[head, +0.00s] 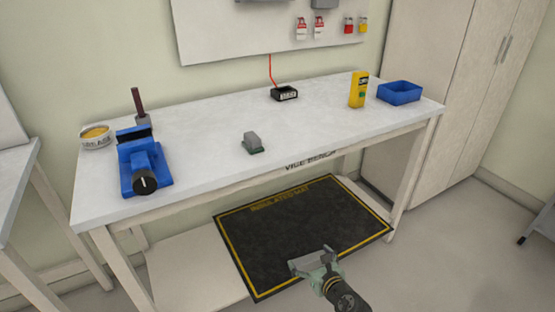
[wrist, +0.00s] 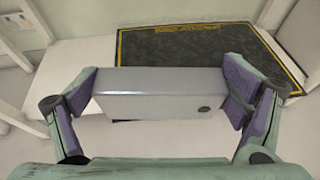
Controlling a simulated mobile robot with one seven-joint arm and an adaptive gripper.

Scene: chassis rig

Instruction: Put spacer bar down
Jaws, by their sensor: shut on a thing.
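The spacer bar (wrist: 160,92) is a grey rectangular metal block with a small round hole near one end. My gripper (wrist: 168,95) is shut on it, one finger pad at each end, in the wrist view. In the head view, my gripper (head: 316,264) shows at the lower middle, with the grey bar (head: 306,264) in it. It is in front of the bench and in line with the dark mat's lower edge. The bar's height above the mat or floor cannot be told exactly.
The vice bench (head: 215,125) carries a blue vice (head: 142,165), a small grey block on a green base (head: 253,143), a black device (head: 285,93), a yellow meter (head: 358,90) and a blue bin (head: 399,93). A black insulated mat (head: 300,225) lies below. Bare benchtop shows between these things.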

